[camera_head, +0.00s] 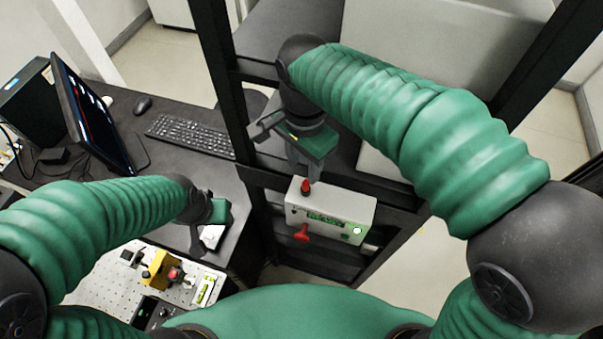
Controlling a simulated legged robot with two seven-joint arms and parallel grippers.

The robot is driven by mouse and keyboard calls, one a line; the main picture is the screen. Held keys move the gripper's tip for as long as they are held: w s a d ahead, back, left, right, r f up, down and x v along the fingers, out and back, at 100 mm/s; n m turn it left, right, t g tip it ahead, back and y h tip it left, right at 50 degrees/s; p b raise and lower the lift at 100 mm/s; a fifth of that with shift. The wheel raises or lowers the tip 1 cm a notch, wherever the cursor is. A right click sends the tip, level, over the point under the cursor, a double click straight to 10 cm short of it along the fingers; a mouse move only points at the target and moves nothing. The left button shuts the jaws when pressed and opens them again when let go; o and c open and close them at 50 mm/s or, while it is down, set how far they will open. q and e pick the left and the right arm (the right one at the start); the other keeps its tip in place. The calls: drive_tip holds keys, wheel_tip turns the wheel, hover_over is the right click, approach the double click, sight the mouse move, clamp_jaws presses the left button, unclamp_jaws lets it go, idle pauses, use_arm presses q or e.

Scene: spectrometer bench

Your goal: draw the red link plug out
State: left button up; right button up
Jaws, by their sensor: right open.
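A pale control box (335,212) is mounted on the dark frame and carries two red parts. A red knob-like piece (306,187) stands upright on its top left. A red T-shaped piece (302,233) sticks out of its lower left front. I cannot tell for sure which is the link plug. My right gripper (303,168) is open and points down, just above and behind the upright red piece; its fingertips are partly hidden, and I see nothing between them. My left gripper (208,236) hangs over the bench at left; its fingers are too unclear to read.
Black frame posts (219,85) and a crossbar surround the box. At left are a desk with a monitor (92,110) and a keyboard (190,134). Below my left arm, a perforated board (108,285) holds a yellow block with a red button (160,270).

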hover_over(310, 192)
drive_tip(key=f, duration=0.5)
drive_tip(key=shift+w+f+p, duration=0.1)
drive_tip(key=shift+w+p, duration=0.2)
drive_tip(key=shift+w, duration=0.1)
drive_tip(key=shift+s+f, duration=0.15)
drive_tip(key=shift+f, duration=0.2)
drive_tip(key=shift+s+a+f, duration=0.1)
drive_tip(key=shift+a+f, duration=0.05)
drive_tip(key=shift+a, duration=0.3)
drive_tip(key=shift+a+f, duration=0.1)
drive_tip(key=shift+a, duration=0.3)
drive_tip(key=shift+c, duration=0.3)
drive_tip(key=shift+w, duration=0.2)
drive_tip(key=shift+c, duration=2.4)
use_arm(q)
drive_tip(key=shift+d+r, duration=0.55)
use_arm(e)
drive_tip(key=shift+s+d, duration=0.1)
drive_tip(key=shift+d, duration=0.4)
clamp_jaws()
